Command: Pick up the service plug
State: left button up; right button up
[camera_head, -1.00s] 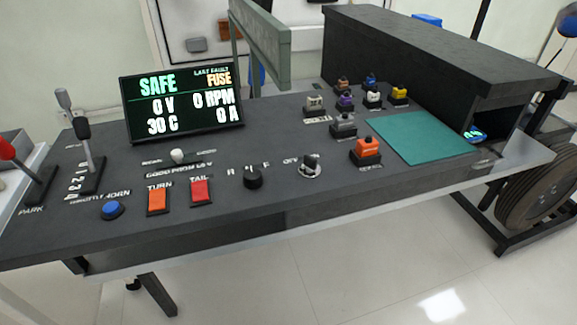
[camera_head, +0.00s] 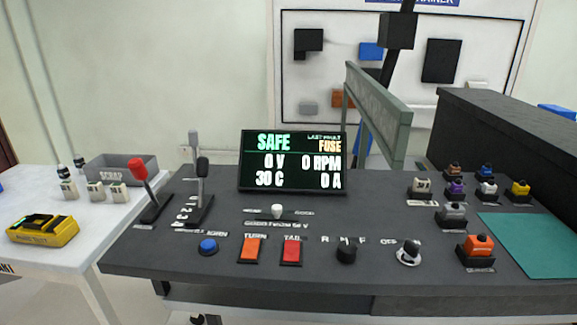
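An orange block (camera_head: 479,246) with a dark base sits on the right part of the dark console, beside the green mat. It looks like the service plug, but its label is too small to read. It stands upright with nothing touching its top. Neither of my grippers shows in the head view.
The console (camera_head: 330,268) carries a lit display (camera_head: 292,161), levers, buttons and knobs. Several small coloured plugs stand behind the orange block. The green mat (camera_head: 535,245) is bare. A long dark box (camera_head: 520,130) borders the right. A white table (camera_head: 60,250) holds a yellow tester (camera_head: 42,230).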

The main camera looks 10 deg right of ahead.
aim_at(481, 244)
jog(key=z, duration=1.35)
